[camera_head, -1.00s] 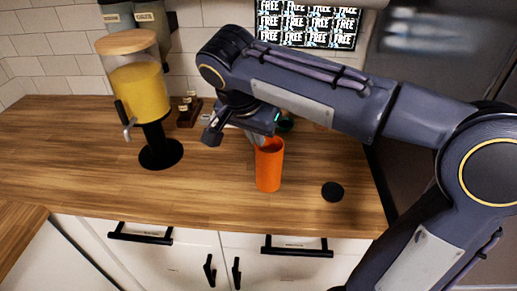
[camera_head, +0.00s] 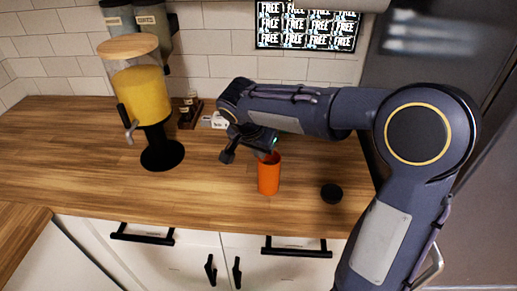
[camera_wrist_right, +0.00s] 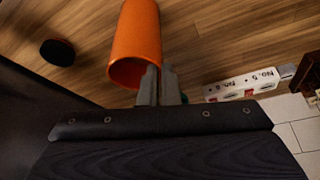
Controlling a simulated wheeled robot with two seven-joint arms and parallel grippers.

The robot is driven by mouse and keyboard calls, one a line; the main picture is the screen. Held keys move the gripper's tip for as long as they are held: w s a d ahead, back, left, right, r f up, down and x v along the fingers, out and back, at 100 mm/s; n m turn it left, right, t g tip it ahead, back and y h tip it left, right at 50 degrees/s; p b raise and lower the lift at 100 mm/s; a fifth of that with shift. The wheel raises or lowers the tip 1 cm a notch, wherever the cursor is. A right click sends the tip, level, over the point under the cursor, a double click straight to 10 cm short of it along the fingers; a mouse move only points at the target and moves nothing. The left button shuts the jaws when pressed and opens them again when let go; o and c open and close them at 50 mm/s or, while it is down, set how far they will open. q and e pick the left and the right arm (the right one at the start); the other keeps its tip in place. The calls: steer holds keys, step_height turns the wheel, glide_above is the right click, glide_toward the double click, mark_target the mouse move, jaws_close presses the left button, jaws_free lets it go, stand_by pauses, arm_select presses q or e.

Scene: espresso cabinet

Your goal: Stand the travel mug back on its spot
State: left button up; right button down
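The orange travel mug (camera_head: 268,178) is upright over the middle of the wooden counter, with its open mouth up. It also shows in the wrist view (camera_wrist_right: 137,30), its open mouth toward the camera. My right gripper (camera_head: 264,153) is at the mug's rim. In the wrist view its two fingers (camera_wrist_right: 160,85) are close together at the rim, apparently pinching the mug wall. Whether the mug's base touches the counter is hard to tell. My left gripper is not in view.
A black round lid (camera_head: 331,193) lies right of the mug. A juice dispenser (camera_head: 147,95) stands at left. A small wooden rack (camera_head: 190,112) and a white labelled block (camera_head: 217,120) are at the back. The front counter (camera_head: 215,205) is clear.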

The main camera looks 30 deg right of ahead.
steer(key=shift+f, duration=0.15)
steer(key=c, duration=1.6)
jaws_free()
steer(key=shift+c, duration=0.2)
steer(key=v, duration=1.2)
steer(key=s+f+n+t+y, duration=0.1)
steer(key=s+f+n+y, duration=0.2)
steer(key=s+f, duration=0.3)
steer(key=s+a+f+n+t+y, duration=0.1)
steer(key=s+f+n+y, duration=0.3)
steer(key=s, duration=1.1)
step_height(320, 180, down, 3)
steer(key=shift+a+r+n+t, duration=0.15)
steer(key=shift+n+t, duration=0.35)
steer(key=shift+n, duration=0.6)
